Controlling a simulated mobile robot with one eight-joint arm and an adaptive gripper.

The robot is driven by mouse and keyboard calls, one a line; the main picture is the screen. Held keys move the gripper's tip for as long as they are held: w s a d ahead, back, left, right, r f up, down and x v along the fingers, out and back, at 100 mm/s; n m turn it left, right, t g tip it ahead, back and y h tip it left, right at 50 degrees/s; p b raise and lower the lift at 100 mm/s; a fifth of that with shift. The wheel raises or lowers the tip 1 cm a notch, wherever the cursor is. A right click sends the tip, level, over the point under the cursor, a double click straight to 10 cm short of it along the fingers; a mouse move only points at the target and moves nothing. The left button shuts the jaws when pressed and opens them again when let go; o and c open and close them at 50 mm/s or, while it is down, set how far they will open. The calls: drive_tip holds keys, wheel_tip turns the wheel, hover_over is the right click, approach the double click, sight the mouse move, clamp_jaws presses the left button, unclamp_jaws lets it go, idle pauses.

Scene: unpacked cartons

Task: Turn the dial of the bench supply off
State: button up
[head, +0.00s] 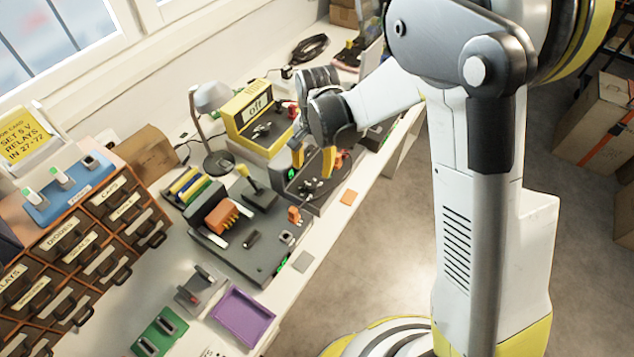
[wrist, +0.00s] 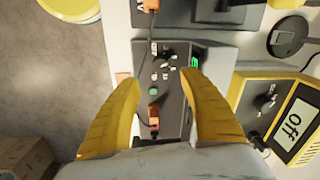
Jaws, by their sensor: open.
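The bench supply appears to be the dark grey box with a small green display, in the wrist view (wrist: 172,88) and under my gripper in the head view (head: 283,188). Its face carries a black dial (wrist: 168,58) with small white markings, a green button (wrist: 153,91) and orange plugs (wrist: 153,109). The dial's setting is too small to read. My gripper (head: 312,160) is open above the box. In the wrist view its yellow fingers (wrist: 161,80) stand on either side of the panel, apart from the dial, with nothing between them.
A yellow meter (head: 240,118) with its own dial and a screen reading "off" stands beside the supply; the wrist view shows it too (wrist: 250,88). A desk lamp (head: 211,98), a dark board (head: 250,258) and a purple tray (head: 243,317) share the bench.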

sight(312, 185)
drive_tip(key=f+b, duration=0.1)
drive_tip(key=f, duration=0.3)
drive_tip(key=f+b, duration=0.1)
drive_tip(key=f, duration=0.4)
drive_tip(key=shift+w+a+b, duration=0.15)
drive_tip(key=shift+a+b, duration=0.05)
drive_tip(key=shift+b, duration=0.2)
clamp_jaws()
